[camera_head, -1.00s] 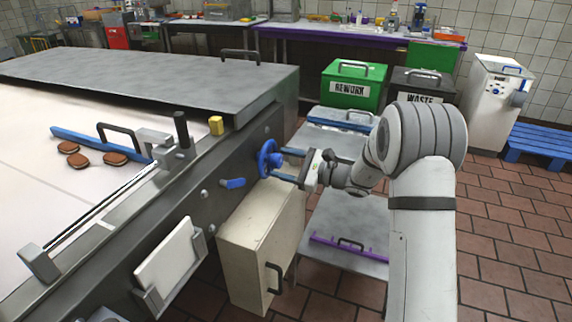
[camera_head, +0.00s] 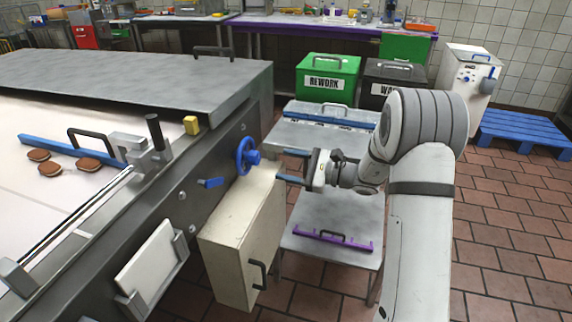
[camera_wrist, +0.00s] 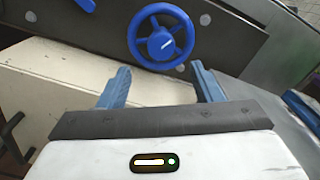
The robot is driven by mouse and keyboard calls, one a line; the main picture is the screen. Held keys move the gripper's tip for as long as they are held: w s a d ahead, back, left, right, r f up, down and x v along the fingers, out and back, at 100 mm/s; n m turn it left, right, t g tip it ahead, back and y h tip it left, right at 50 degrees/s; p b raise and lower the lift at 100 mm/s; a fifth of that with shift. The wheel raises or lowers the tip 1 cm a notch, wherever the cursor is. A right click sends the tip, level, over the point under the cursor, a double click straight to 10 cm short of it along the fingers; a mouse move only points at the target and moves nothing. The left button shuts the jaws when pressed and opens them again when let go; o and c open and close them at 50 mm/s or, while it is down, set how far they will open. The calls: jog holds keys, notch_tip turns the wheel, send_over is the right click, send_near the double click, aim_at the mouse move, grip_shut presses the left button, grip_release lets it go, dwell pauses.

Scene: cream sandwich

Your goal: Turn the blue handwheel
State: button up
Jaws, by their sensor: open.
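The blue handwheel (camera_head: 247,156) is mounted on the grey side panel of the machine at the left. A visible gap separates the fingers from the rim.
A blue lever (camera_head: 211,183) is on the same panel, left of the wheel. A cream box (camera_head: 238,240) with a black handle sits below the wheel. A steel cart (camera_head: 340,258) with a purple-edged tool stands below my gripper. Green (camera_head: 328,72) and dark bins stand behind.

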aim_at(259, 159)
jog(key=w+a+n+b, duration=0.1)
jog(key=a+n+b, duration=0.1)
jog(key=n, duration=0.5)
jog(key=w+a+n+b, duration=0.1)
jog(key=a+n+b, duration=0.2)
jog(key=n, duration=0.5)
jog(key=w+a+n+b, duration=0.1)
jog(key=a+n+b, duration=0.2)
jog(key=n, duration=0.4)
jog(key=shift+n+b, duration=0.3)
jog(key=shift+b, duration=0.45)
jog(key=shift+r, duration=0.1)
jog(key=c, duration=1)
